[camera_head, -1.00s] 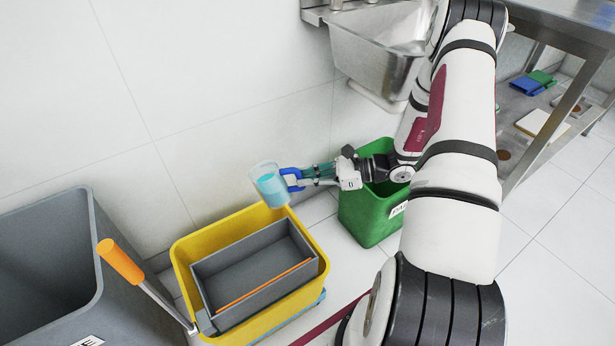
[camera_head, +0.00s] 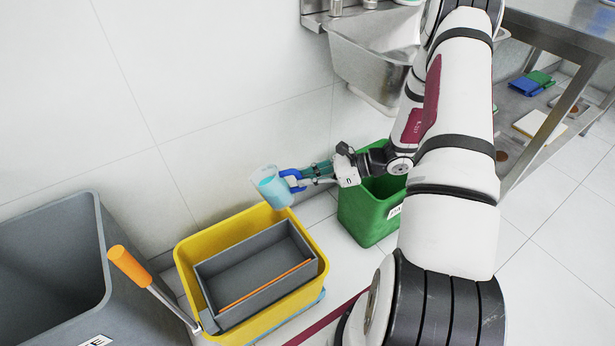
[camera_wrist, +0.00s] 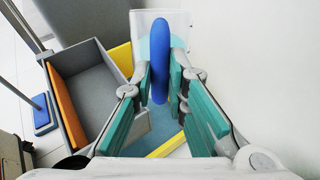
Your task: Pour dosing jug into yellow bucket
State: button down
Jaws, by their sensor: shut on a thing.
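The dosing jug (camera_head: 272,186) is clear with light blue contents and a blue handle. My gripper (camera_head: 306,177) is shut on the blue handle, which also shows between the teal finger pads in the wrist view (camera_wrist: 160,62). The jug is tilted slightly and held above the back right rim of the yellow bucket (camera_head: 187,256). I see no liquid falling.
A green bin (camera_head: 362,218) stands right of the yellow bucket, under my arm. A large grey bin (camera_head: 60,318) and an orange-topped mop handle (camera_head: 128,265) are at the left. A steel sink (camera_head: 375,55) hangs on the wall behind.

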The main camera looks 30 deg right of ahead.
jog(key=shift+a+r+g+h+p, duration=0.15)
jog(key=shift+r+g+h+p, duration=0.45)
jog(key=shift+p, duration=0.6)
jog(key=shift+w+r, duration=0.1)
jog(key=shift+w+a+r+h+p, duration=0.1)
jog(key=shift+a+r+h+p, duration=0.1)
jog(key=shift+r+h+p, duration=0.55)
jog(key=shift+f+y+p, duration=0.2)
jog(key=shift+y+p, duration=0.05)
jog(key=shift+p, duration=0.05)
jog(key=shift+w+a+r+g+h+p, duration=0.25)
jog(key=shift+r+g+h+p, duration=0.15)
jog(key=shift+g+h+p, duration=0.35)
